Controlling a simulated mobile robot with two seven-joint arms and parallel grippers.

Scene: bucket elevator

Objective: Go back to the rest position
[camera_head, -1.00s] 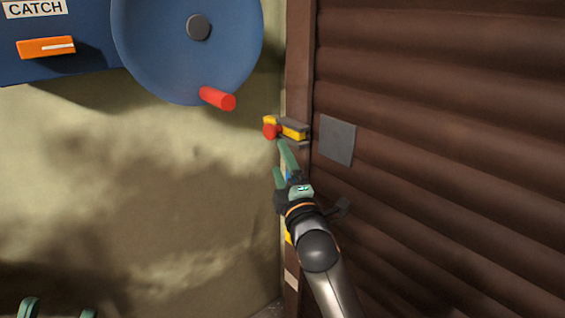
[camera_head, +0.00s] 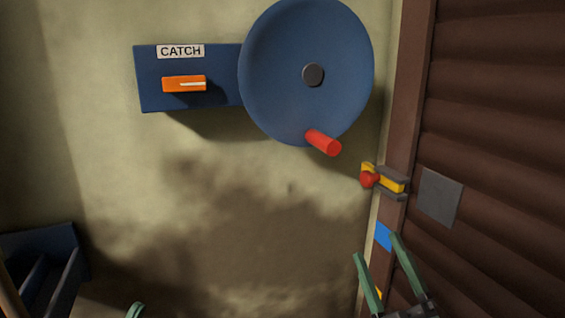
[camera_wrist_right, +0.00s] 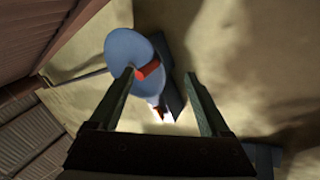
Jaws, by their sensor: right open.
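My right gripper (camera_head: 376,260) shows at the bottom right of the head view, its two green fingers spread apart with nothing between them. It is below the yellow latch (camera_head: 391,181) with the red knob (camera_head: 369,179) on the brown door frame, and apart from it. In the right wrist view the open fingers (camera_wrist_right: 165,88) frame the blue wheel (camera_wrist_right: 125,48) and its red handle (camera_wrist_right: 148,69) at a distance. A green tip of my left gripper (camera_head: 135,311) just shows at the bottom edge of the head view; its jaw state is not visible.
The blue wheel (camera_head: 275,60) with its red handle (camera_head: 323,142) is on the wall, beside the blue CATCH panel (camera_head: 150,95) with an orange lever (camera_head: 180,84). A ribbed brown shutter (camera_head: 500,130) fills the right. A dark blue rack (camera_head: 40,245) stands lower left.

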